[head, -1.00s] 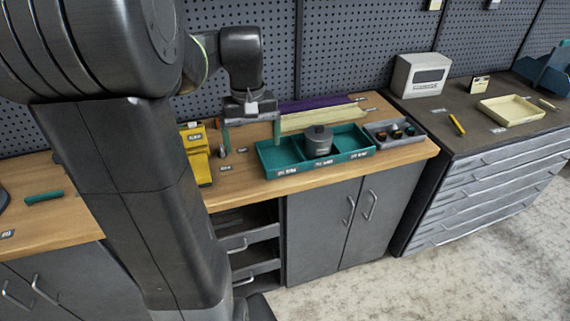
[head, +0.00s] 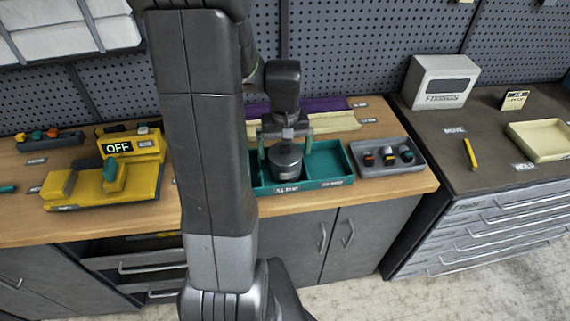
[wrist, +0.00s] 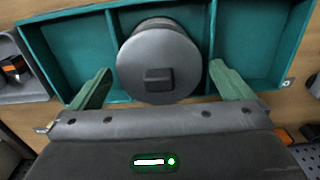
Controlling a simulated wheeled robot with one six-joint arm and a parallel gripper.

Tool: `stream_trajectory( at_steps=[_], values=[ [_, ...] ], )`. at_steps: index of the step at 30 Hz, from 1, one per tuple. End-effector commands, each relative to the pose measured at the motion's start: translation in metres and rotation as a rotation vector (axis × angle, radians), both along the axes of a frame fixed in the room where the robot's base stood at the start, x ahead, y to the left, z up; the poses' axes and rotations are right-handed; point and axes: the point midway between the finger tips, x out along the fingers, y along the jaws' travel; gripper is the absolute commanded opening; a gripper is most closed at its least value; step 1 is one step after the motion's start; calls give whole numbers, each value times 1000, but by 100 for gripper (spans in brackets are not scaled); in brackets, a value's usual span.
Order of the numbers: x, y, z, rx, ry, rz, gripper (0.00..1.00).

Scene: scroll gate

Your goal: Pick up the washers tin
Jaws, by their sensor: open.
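The washers tin (head: 286,163) is a dark grey round tin with a small square knob on its lid. It stands in the middle compartment of a green divided tray (head: 330,178) on the wooden bench. In the wrist view the tin (wrist: 158,55) lies between the two green fingers of my gripper (wrist: 157,88). The fingers are apart, one on each side, with a visible gap to the tin's lid. In the head view my gripper (head: 286,142) is over the tin from above. The fingertips' height against the tin's side is hard to tell.
A grey tray (head: 386,157) with several small parts stands right of the green tray. A yellow device (head: 105,180) with an OFF display sits at left. Behind are purple and cream strips (head: 335,122). A cream tray (head: 545,138) and a yellow marker (head: 469,153) lie on the right cabinet.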

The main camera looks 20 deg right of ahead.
Motion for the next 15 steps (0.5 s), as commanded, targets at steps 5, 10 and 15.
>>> stream_trajectory(
  at_steps=[5, 10, 15],
  values=[
    [0, 0, -3, 0, -1, 0, 100],
    [0, 0, -3, 0, -1, 0, 86],
    [0, 0, -3, 0, -1, 0, 53]
  ],
)
